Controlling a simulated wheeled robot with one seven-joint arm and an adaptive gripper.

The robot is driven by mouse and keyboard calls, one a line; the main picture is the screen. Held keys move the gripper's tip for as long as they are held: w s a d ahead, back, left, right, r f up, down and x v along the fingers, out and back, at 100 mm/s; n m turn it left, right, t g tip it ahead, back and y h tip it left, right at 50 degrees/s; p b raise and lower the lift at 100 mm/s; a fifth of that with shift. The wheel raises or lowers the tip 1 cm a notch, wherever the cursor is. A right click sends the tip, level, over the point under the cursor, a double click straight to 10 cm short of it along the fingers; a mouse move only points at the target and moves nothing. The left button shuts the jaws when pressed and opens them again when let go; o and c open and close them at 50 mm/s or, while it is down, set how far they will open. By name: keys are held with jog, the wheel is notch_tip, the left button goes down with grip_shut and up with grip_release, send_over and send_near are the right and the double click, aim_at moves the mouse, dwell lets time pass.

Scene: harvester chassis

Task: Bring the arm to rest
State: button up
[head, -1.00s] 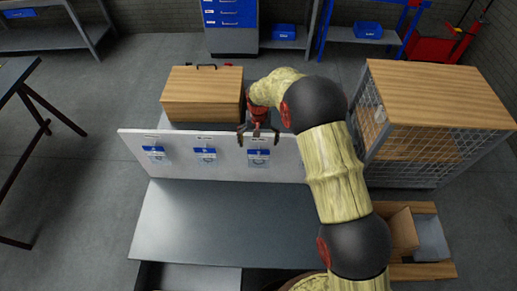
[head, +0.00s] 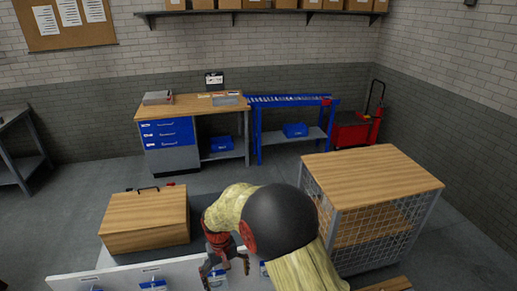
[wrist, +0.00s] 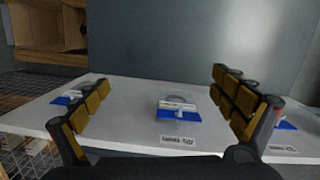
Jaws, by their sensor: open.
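My gripper (head: 228,267) is low in the head view, at the end of my bent arm, by the top edge of a white upright panel (head: 120,278). In the wrist view my gripper (wrist: 160,100) has its two fingers wide apart, with nothing between them touching either finger. A blue-and-clear hanging packet (wrist: 178,112) on the white panel shows between and beyond the fingers. The lower part of my arm is outside the head view.
A wooden box (head: 146,220) stands left of my arm, behind the panel. A wire-mesh cage with a wooden top (head: 372,175) stands close on the right. A workbench (head: 190,105) and a blue table (head: 295,100) stand at the back wall, with open floor in front.

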jog(key=s+d+r+m+t+b, duration=0.2)
jog(key=s+d+r+b, duration=0.4)
jog(key=d, duration=0.9)
jog(key=s+d+r+m+t+b, duration=0.2)
jog(key=s+d+r+t+b, duration=0.3)
jog(key=s+d+b, duration=0.8)
jog(key=s+d, duration=0.1)
jog(key=s, duration=0.3)
jog(key=shift+d+r+y+b, duration=0.3)
jog(key=shift+d+r+y, duration=0.05)
jog(key=shift+d+y, duration=0.05)
